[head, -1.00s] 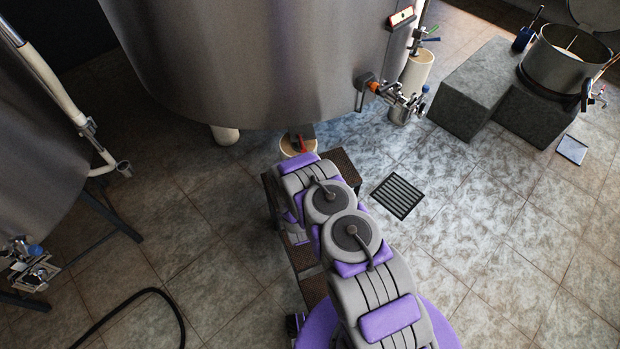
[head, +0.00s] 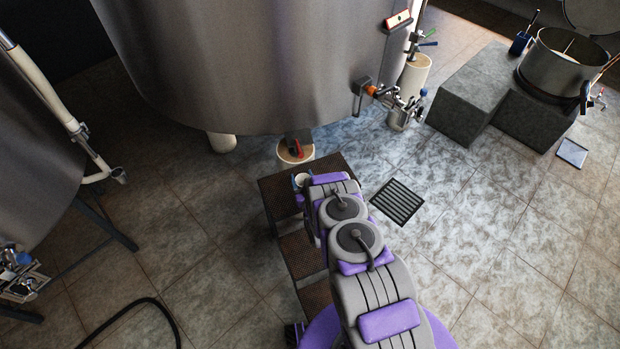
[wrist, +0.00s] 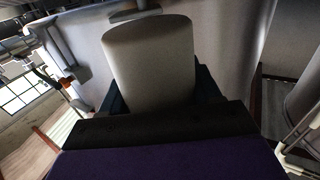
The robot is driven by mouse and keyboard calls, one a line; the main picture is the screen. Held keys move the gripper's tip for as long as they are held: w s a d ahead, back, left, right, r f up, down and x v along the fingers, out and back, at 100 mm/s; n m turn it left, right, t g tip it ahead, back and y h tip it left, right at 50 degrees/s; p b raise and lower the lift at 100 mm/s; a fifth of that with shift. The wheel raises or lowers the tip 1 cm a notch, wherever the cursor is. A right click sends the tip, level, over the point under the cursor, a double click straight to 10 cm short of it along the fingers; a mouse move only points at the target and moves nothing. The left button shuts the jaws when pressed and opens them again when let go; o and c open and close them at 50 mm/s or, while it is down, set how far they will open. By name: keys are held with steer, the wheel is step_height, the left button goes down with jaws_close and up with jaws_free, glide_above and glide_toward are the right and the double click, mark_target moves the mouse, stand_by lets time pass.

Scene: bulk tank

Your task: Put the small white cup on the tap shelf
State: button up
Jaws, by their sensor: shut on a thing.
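The small white cup (wrist: 150,62) fills the middle of the wrist view, plain and pale, slightly tilted there. My gripper (wrist: 160,92) is shut on it, with dark fingers on both sides. In the head view a small part of the cup (head: 301,180) shows at the far end of my arm, above the top step. My gripper is mostly hidden behind my arm there. A tap with a red handle (head: 298,149) sits low on the big steel tank (head: 250,70), over a round pale-topped object (head: 295,158). I cannot tell which surface is the tap shelf.
Brown mesh steps (head: 302,250) stand below my arm. A floor drain (head: 397,202) lies to their right. A valve with an orange part (head: 385,93) juts from the tank. Grey blocks (head: 470,90) bear a steel pot (head: 563,62). A black hose (head: 140,305) lies at lower left.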

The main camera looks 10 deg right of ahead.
steer(key=w+d, duration=0.2)
steer(key=w+d+b, duration=0.1)
steer(key=shift+w+d+f, duration=0.25)
steer(key=shift+d+f, duration=0.05)
step_height(320, 180, down, 4)
steer(key=shift+w+r+b, duration=0.15)
steer(key=shift+r+b, duration=0.05)
steer(key=shift+b, duration=0.55)
steer(key=shift+d+r, duration=0.1)
steer(key=shift+d, duration=0.05)
steer(key=o, duration=1)
steer(key=shift+o, duration=0.2)
